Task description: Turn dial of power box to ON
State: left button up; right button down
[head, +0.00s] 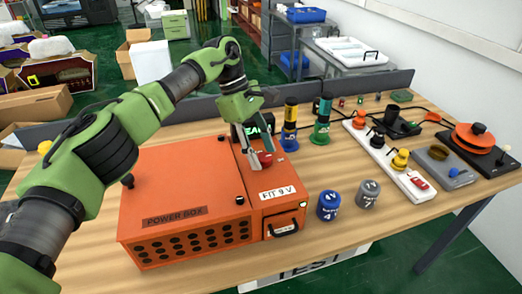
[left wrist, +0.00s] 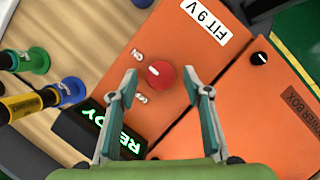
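The orange power box (head: 185,190) stands on the wooden table and also fills much of the left wrist view (left wrist: 240,110). Its round red dial (left wrist: 161,75) has a short white mark near its left side. An ON label (left wrist: 137,55) and a second label, probably OFF (left wrist: 142,98), lie left of the dial. I cannot tell exactly which label the mark points to. My left gripper (left wrist: 162,80) is open, with one finger on each side of the dial; contact is not clear. In the head view the left gripper (head: 262,162) partly hides the dial. My right gripper is not in view.
A lit green READY display (left wrist: 110,125) is beside the dial. A blue jar (head: 328,206) and grey jar (head: 368,194) stand right of the box. A white power strip (head: 388,165) lies farther right.

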pick_arm(q)
jog(key=v, duration=0.7)
jog(key=shift+r, duration=0.25)
